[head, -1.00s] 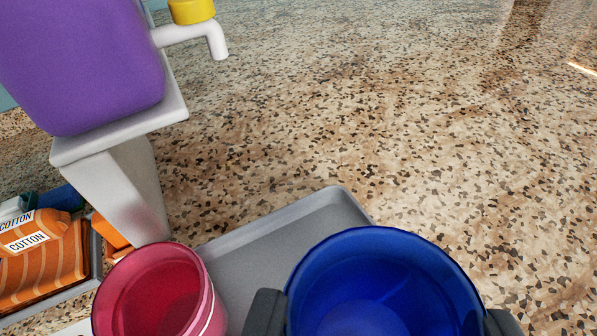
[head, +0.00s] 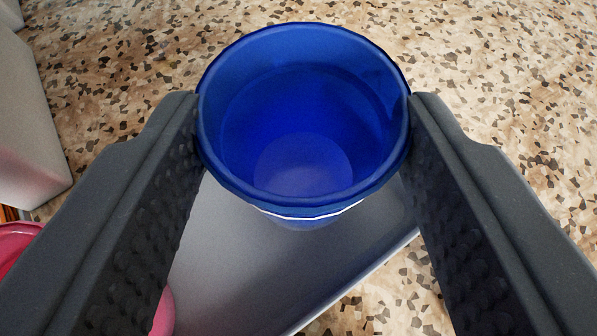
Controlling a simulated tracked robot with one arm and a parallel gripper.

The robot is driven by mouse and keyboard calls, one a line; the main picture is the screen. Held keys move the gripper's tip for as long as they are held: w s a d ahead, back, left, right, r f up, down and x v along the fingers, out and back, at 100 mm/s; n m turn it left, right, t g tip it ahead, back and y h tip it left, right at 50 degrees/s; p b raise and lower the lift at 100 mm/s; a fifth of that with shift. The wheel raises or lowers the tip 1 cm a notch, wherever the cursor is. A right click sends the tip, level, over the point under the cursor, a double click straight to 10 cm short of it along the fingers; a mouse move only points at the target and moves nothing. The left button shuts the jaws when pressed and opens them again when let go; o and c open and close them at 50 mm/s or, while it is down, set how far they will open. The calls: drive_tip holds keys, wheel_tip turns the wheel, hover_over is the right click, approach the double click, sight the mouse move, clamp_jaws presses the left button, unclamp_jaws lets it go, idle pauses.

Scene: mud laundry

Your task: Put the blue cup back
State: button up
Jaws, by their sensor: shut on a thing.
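The blue cup (head: 303,165) is in the upper middle of the head view, upright, its open mouth facing me. Its inside looks empty. My gripper (head: 304,125) is shut on the cup, one dark finger on each side of it near the rim. A grey tray (head: 240,265) lies under and in front of the cup. The cup's base is mostly hidden by its rim, so I cannot tell whether it touches the tray.
A pink cup (head: 18,240) shows at the left edge, partly hidden by my left finger. A pale stand (head: 28,120) rises at the upper left. Speckled floor (head: 500,75) lies clear behind and right of the tray.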

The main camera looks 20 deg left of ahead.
drive_tip(key=shift+f, duration=0.3)
drive_tip(key=shift+f, duration=0.15)
drive_tip(key=o, duration=1)
drive_tip(key=shift+o, duration=0.2)
drive_tip(key=shift+r, duration=0.2)
drive_tip(key=v, duration=1.2)
